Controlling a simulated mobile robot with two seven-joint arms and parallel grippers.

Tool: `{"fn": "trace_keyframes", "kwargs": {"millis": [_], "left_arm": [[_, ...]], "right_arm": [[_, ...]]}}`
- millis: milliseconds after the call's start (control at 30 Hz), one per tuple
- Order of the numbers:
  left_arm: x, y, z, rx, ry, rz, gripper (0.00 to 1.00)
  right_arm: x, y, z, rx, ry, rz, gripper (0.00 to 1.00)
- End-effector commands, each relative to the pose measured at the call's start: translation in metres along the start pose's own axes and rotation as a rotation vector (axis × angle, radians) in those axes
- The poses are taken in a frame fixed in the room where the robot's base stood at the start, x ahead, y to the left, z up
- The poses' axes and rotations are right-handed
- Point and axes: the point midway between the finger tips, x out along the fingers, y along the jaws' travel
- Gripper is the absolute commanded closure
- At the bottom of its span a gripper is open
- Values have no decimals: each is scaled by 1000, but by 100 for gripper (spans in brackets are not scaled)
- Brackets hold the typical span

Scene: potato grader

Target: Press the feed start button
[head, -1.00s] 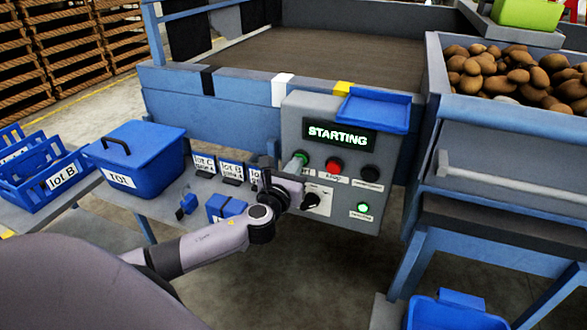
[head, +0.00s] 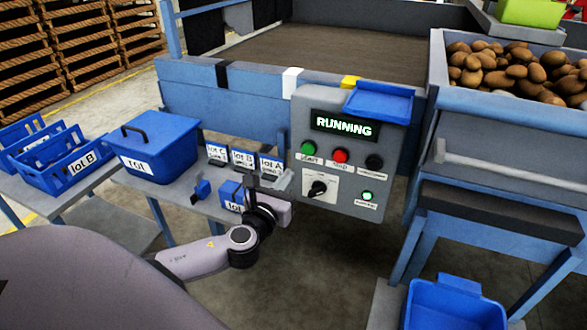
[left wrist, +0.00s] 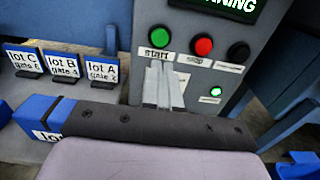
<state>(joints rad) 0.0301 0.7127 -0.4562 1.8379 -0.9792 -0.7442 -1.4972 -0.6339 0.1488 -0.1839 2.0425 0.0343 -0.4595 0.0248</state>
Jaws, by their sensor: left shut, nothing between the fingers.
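The green start button (head: 308,148) is on the grey control panel (head: 345,205), left of the red stop button (head: 341,155) and a black button (head: 374,162). The panel's display (head: 343,126) reads RUNNING. My left gripper (head: 277,178) is shut and empty, below and left of the start button and apart from it in the head view. In the left wrist view the shut fingers (left wrist: 164,84) point up at the panel, just below the green button (left wrist: 159,36). A small green lamp (head: 368,196) glows low on the panel. My right gripper is not in view.
A black rotary knob (head: 317,188) sits below the buttons. A blue tray (head: 379,103) tops the panel. Lot cards (head: 243,160) and a lidded blue box (head: 160,150) stand on the side table. Potatoes fill a hopper (head: 500,108) at right.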

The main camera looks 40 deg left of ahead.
Motion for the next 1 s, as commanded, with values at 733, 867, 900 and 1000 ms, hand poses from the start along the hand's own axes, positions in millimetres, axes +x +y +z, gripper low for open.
{"fn": "trace_keyframes", "kwargs": {"millis": [733,867,900,1000], "left_arm": [[-30,0,0,1,-1,1,100],[-30,0,0,1,-1,1,100],[-30,0,0,0,0,1,100],[-32,-1,-3,-37,18,0,100]], "right_arm": [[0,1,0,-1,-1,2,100],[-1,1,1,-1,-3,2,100],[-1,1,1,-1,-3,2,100],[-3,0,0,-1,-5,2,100]]}}
